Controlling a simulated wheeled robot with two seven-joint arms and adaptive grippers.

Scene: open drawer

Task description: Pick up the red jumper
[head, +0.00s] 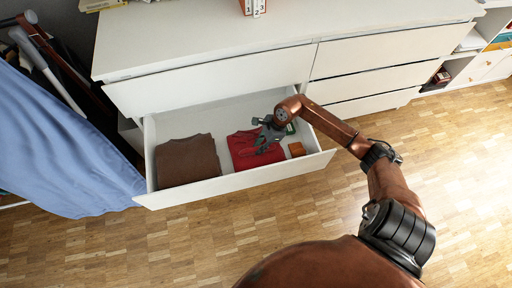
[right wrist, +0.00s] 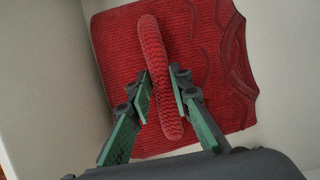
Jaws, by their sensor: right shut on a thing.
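The red jumper (head: 245,158) lies folded in the open drawer (head: 240,184), right of a folded brown garment. In the right wrist view the jumper (right wrist: 110,70) is spread flat, with a raised ridge of its knit (right wrist: 153,60) standing up towards me. My right gripper (head: 265,136) is over the jumper in the head view. In the right wrist view its green fingers (right wrist: 160,98) are on both sides of the ridge, shut on it. The jumper's part behind the gripper is hidden in the head view. My left gripper is not in view.
The brown garment (head: 188,160) fills the drawer's left part. A blue cloth (head: 60,145) hangs at the left. The wooden floor (head: 450,180) is clear.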

